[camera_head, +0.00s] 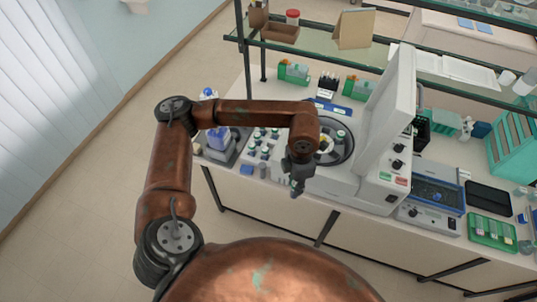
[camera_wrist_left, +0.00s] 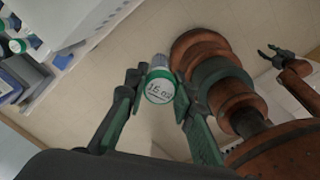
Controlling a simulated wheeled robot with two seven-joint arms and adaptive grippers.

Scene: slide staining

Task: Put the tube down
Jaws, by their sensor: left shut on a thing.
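My left gripper (camera_head: 297,188) is at the front edge of the bench, in front of the open centrifuge (camera_head: 345,187). In the left wrist view, my left gripper (camera_wrist_left: 157,100) is shut on a tube (camera_wrist_left: 159,87). The tube's round end faces the camera, with a green rim and a white label with handwriting. The rest of its body is mostly hidden behind that end. In the head view the tube cannot be made out. A rack (camera_head: 252,152) with several capped tubes stands left of the centrifuge. My right gripper (camera_wrist_left: 268,49) shows small in the wrist view, fingers apart and empty.
The centrifuge's raised lid (camera_head: 388,105) stands right of its round bowl. Green boxes (camera_head: 294,72) stand behind, under a glass shelf (camera_head: 320,52). The floor in front is clear.

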